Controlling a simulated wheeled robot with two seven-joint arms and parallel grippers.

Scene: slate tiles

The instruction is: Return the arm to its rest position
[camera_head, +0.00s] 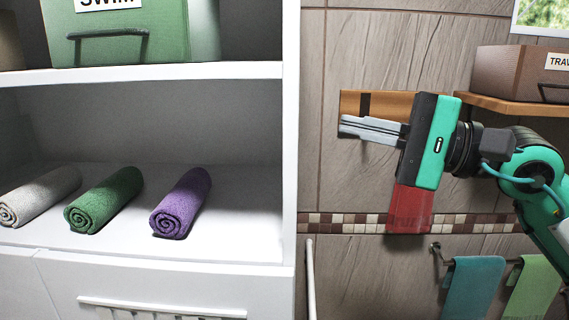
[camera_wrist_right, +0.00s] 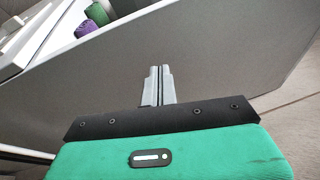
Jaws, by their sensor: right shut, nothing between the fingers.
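My right gripper (camera_head: 372,130) is raised in front of the tiled wall, to the right of the white cabinet. Its fingers point left, are shut together and hold nothing. In the right wrist view the same gripper (camera_wrist_right: 158,85) shows its two fingers side by side, with the cabinet's grey side panel (camera_wrist_right: 215,60) beyond them. My right arm (camera_head: 530,170) comes in from the right edge. My left gripper does not show in either view.
A grey, a green (camera_head: 104,200) and a purple rolled towel (camera_head: 181,203) lie on the cabinet shelf (camera_head: 130,250). A green box (camera_head: 125,40) stands above. A wooden shelf (camera_head: 520,108) holds a brown box (camera_head: 515,72). Teal (camera_head: 473,285) and green towels (camera_head: 535,290) hang below.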

